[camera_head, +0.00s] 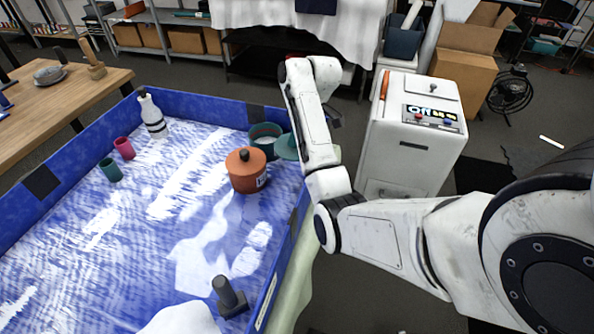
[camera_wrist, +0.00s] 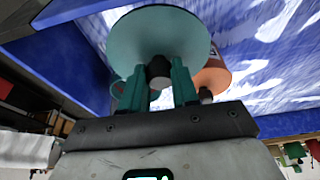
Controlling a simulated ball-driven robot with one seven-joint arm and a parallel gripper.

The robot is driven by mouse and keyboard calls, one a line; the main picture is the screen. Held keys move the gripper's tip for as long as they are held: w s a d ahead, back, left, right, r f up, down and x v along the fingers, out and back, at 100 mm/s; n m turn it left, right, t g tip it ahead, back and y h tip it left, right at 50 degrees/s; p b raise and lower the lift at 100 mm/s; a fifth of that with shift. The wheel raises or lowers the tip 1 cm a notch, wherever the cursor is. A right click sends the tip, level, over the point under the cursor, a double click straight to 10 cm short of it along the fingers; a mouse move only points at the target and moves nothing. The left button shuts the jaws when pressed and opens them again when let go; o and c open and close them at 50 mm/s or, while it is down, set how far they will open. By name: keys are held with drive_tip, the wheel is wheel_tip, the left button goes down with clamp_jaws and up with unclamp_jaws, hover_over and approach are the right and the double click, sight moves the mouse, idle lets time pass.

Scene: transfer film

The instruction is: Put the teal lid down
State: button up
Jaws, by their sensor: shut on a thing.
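The teal lid (camera_wrist: 160,30) is a round disc with a dark knob (camera_wrist: 159,66). My gripper (camera_wrist: 159,78) is shut on that knob, one finger on each side. In the head view the lid (camera_head: 286,148) shows beside my forearm, which hides my gripper there. The pot's rim also peeks out past the lid in the wrist view (camera_wrist: 117,88). I cannot tell how high the lid is above the blue surface.
A terracotta pot with its lid on (camera_head: 246,178) stands close in front of the teal pot. The blue walled table (camera_head: 215,104) also holds a white bottle (camera_head: 153,117), a pink cup (camera_head: 124,148), a teal cup (camera_head: 110,170) and a dark upright tool (camera_head: 229,297). Its middle has free room.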

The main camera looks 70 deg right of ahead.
wheel_tip(320, 180, down, 12)
drive_tip(key=shift+r, duration=0.25)
drive_tip(key=shift+f, duration=0.1)
drive_tip(key=o, duration=1)
drive_tip(key=v, duration=1.2)
drive_tip(key=shift+r+p, duration=0.2)
drive_tip(key=shift+p, duration=0.15)
